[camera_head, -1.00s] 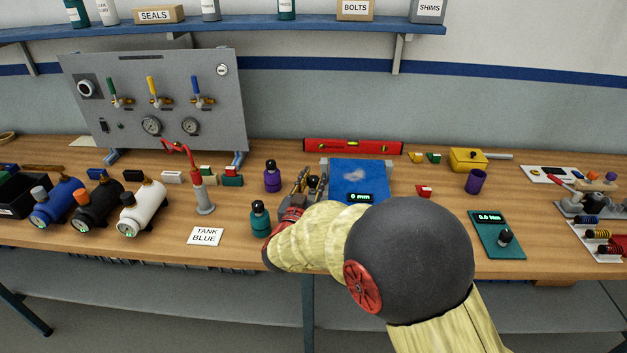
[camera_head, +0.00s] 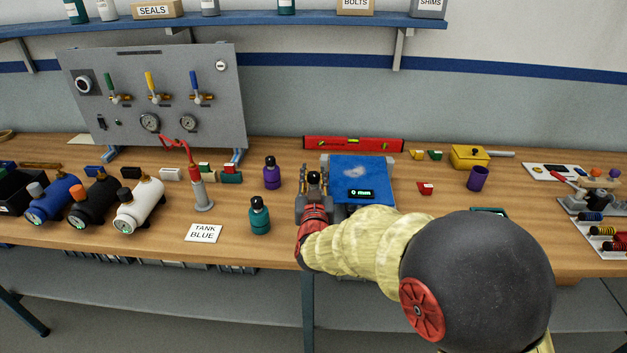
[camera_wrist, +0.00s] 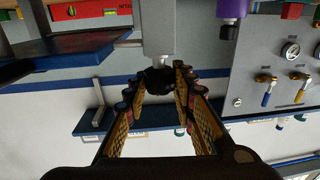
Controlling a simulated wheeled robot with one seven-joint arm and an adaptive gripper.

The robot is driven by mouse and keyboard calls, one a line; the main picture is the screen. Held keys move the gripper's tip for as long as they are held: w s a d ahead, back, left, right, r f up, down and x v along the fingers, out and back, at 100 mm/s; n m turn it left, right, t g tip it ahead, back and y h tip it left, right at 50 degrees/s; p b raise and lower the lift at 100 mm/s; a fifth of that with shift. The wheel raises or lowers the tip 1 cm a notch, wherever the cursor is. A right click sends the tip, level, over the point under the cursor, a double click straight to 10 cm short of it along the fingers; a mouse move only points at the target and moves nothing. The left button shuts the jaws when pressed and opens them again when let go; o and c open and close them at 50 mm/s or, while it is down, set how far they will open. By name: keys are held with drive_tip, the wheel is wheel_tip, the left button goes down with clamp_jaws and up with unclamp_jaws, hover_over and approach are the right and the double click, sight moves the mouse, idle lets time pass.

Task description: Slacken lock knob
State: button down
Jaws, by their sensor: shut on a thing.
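The black lock knob (camera_wrist: 158,80) sits at the end of a grey metal post (camera_wrist: 158,38) in the wrist view, which looks upside down. It also shows in the head view (camera_head: 314,178), at the left edge of a blue-topped stand (camera_head: 362,172) with a small lit display (camera_head: 361,194). My gripper (camera_wrist: 157,83) has its two fingers on either side of the knob and is shut on it. In the head view my gripper (camera_head: 314,190) stands just left of the blue plate. The fingers partly hide the knob and post.
A teal bottle (camera_head: 259,216) and a purple-bodied bottle (camera_head: 271,173) stand close left of my gripper. A red spirit level (camera_head: 353,144) lies behind the stand. A small red block (camera_head: 425,188) and a purple cup (camera_head: 478,179) are to the right.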

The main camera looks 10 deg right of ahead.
drive_tip(key=n+y, duration=0.1)
drive_tip(key=n+y+b, duration=0.1)
drive_tip(key=y, duration=0.1)
drive_tip(key=shift+d+f, duration=0.1)
drive_tip(key=shift+d, duration=0.1)
drive_tip(key=n+y, duration=0.2)
drive_tip(key=y, duration=0.1)
drive_tip(key=shift+a+n+g+y+p, duration=0.1)
drive_tip(key=shift+n+g+y+p, duration=0.4)
drive_tip(key=shift+n+y+p, duration=1.45)
drive_tip(key=shift+y+b, duration=0.75)
drive_tip(key=shift+y, duration=0.2)
drive_tip(key=c, duration=1.5)
unclamp_jaws()
drive_tip(key=v, duration=1.1)
drive_tip(key=shift+s+d+r, duration=0.2)
drive_tip(key=shift+s+r, duration=0.05)
drive_tip(key=shift+s, duration=0.1)
drive_tip(key=shift+o, duration=0.2)
